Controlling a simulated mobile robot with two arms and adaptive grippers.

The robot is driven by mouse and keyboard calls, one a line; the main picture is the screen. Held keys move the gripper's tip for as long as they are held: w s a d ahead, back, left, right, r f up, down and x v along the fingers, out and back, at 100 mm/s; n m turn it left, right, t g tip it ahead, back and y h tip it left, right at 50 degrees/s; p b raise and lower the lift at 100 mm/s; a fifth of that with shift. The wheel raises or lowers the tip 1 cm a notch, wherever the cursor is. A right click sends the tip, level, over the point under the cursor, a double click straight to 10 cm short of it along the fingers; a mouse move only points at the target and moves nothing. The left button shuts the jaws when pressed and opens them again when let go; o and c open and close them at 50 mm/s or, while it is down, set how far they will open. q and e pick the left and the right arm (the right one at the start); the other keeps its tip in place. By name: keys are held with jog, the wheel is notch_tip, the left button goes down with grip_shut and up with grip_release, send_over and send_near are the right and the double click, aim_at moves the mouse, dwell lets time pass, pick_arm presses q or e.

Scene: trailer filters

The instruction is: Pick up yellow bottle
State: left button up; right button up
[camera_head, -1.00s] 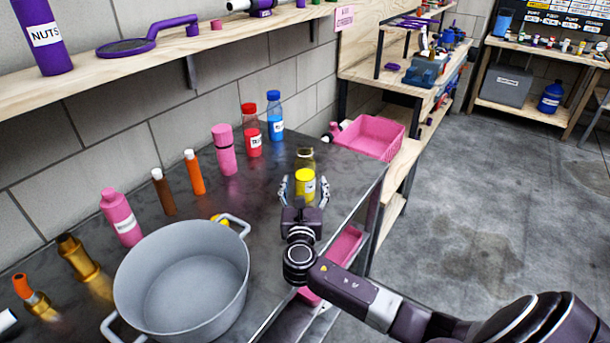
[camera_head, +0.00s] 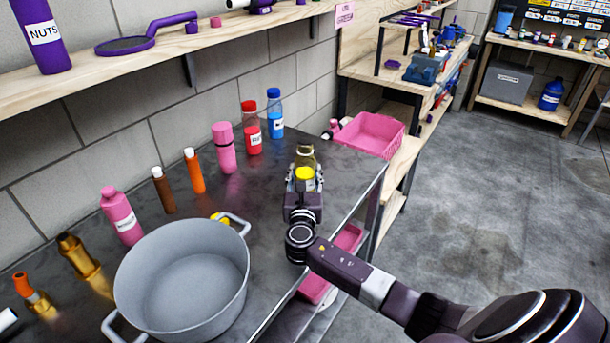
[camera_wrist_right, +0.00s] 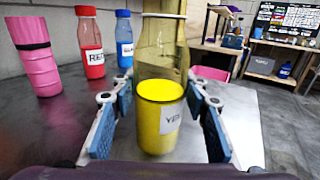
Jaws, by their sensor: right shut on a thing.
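The yellow bottle (camera_head: 305,157) has a clear yellowish upper part and a solid yellow lower part with a white label. It stands upright near the right edge of the dark metal table. It also fills the middle of the right wrist view (camera_wrist_right: 161,105). My right gripper (camera_head: 305,179) is at the bottle's lower part, with a finger on each side, shut on it. Its blue-padded fingers (camera_wrist_right: 160,122) flank the bottle in the wrist view. The palm side hides part of the bottle's base in the head view. My left gripper is not in view.
A red bottle (camera_head: 251,128), a blue bottle (camera_head: 275,114) and a pink flask (camera_head: 224,148) stand to the left along the wall. A large grey pot (camera_head: 182,280) is at the front left. A pink crate (camera_head: 369,135) lies beyond the table. Open table surface surrounds the yellow bottle.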

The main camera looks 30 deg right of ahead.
aim_at(305, 163)
jog(key=shift+c, duration=1.7)
jog(key=shift+r, duration=0.2)
jog(key=shift+r+p, duration=0.3)
jog(key=shift+r, duration=1.05)
notch_tip(305, 163, up, 17)
jog(key=p, duration=0.1)
jog(key=shift+p, duration=0.35)
